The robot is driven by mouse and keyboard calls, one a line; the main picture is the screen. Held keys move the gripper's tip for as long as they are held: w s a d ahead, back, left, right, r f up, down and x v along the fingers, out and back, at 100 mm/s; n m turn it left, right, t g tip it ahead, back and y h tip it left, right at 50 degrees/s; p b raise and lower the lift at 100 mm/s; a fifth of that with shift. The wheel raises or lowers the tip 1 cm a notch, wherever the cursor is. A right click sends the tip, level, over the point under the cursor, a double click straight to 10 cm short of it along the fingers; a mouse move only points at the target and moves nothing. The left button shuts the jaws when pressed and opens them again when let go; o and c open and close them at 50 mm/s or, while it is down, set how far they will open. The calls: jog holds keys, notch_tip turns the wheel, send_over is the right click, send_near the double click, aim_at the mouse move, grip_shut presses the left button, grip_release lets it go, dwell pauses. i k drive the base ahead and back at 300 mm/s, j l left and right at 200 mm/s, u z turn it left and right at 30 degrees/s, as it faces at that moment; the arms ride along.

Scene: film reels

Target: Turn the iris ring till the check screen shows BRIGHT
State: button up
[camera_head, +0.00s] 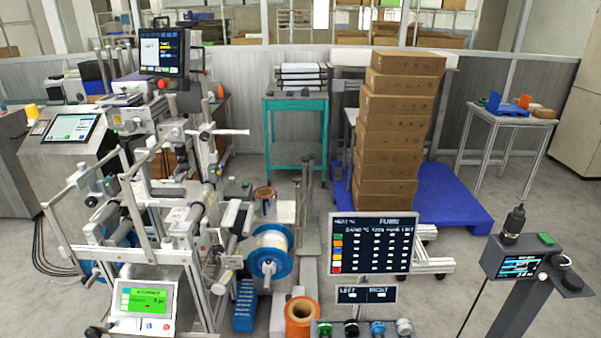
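I cannot pick out the iris ring for certain. Several screens show, and I cannot tell which is the check screen: a dark monitor (163,52) at upper left, a tilted touch panel (72,128) at far left, a green-lit display (145,300) at lower left, a dark board with coloured rows (373,243) at lower centre and a small display (520,267) on a post at right. Their small text is unclear, and I cannot read BRIGHT on any. My gripper is not in view.
A frame machine (130,240) with a blue-flanged reel (270,252) fills the left. Coloured knobs (377,328) line the bottom edge. A teal cart (296,150) stands behind. Clear floor lies at right.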

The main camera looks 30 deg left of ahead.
aim_at(182, 167)
jog(key=u, duration=0.7)
jog(key=j+u, duration=0.1)
jog(key=u, duration=1.35)
jog(key=j+u, duration=0.15)
jog(key=u, duration=1.95)
jog(key=i+u, duration=0.1)
jog(key=u, duration=1.35)
jog(key=i+l+u, duration=0.1)
jog(key=l+u, duration=0.35)
jog(key=l+z, duration=1)
jog(key=z, duration=0.25)
jog(key=l+z, duration=0.15)
jog(key=z, duration=0.2)
jog(key=l+z, duration=0.15)
jog(key=z, duration=0.25)
jog(key=l+z, duration=0.15)
jog(key=z, duration=0.65)
jog(key=l+z, duration=0.15)
jog(key=z, duration=0.2)
jog(key=i+z, duration=0.1)
jog(key=z, duration=0.3)
jog(key=l+z, duration=0.1)
jog(key=z, duration=0.3)
